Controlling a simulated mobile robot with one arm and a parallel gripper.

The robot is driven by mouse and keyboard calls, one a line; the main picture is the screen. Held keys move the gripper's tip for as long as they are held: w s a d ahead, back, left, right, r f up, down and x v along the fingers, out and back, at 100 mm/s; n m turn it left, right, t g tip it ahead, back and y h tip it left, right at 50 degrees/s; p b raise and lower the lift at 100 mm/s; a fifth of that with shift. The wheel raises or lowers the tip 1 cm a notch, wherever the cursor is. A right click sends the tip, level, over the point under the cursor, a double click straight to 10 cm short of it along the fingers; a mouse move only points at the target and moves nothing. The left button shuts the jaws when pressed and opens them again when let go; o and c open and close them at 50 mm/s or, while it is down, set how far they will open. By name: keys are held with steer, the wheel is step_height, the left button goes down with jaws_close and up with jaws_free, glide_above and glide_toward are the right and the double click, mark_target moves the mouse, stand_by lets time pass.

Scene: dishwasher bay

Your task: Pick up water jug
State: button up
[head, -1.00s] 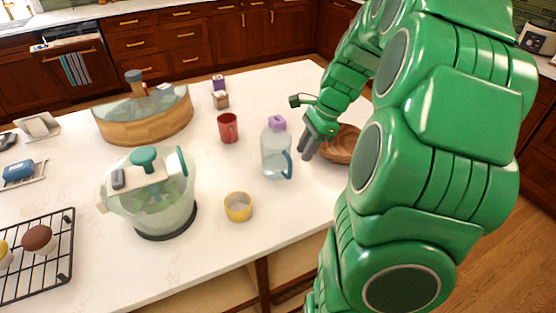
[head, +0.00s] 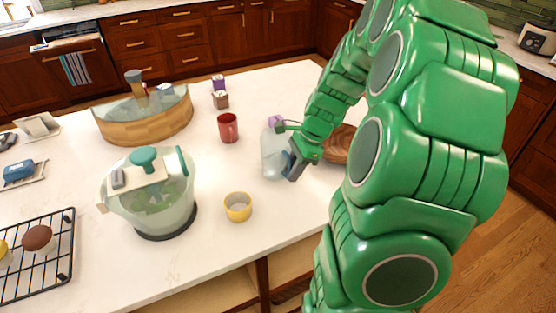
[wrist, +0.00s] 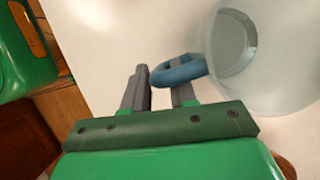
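The handle's outer end lies between the fingertips and overlaps the right finger. I cannot tell whether they touch.
A wooden bowl (head: 338,144) sits behind my arm. A red mug (head: 228,128), a yellow cup (head: 238,207) and a glass pot with a teal knob (head: 152,195) stand left of the jug. The counter in front of the jug is clear.

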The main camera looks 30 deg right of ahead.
jaws_close()
steer(key=shift+r, duration=0.15)
steer(key=s+a+r, duration=0.4)
steer(key=s+r, duration=0.8)
steer(key=s, duration=0.1)
steer(key=shift+a+r, duration=0.15)
steer(key=shift+r, duration=0.2)
stand_by(1.4)
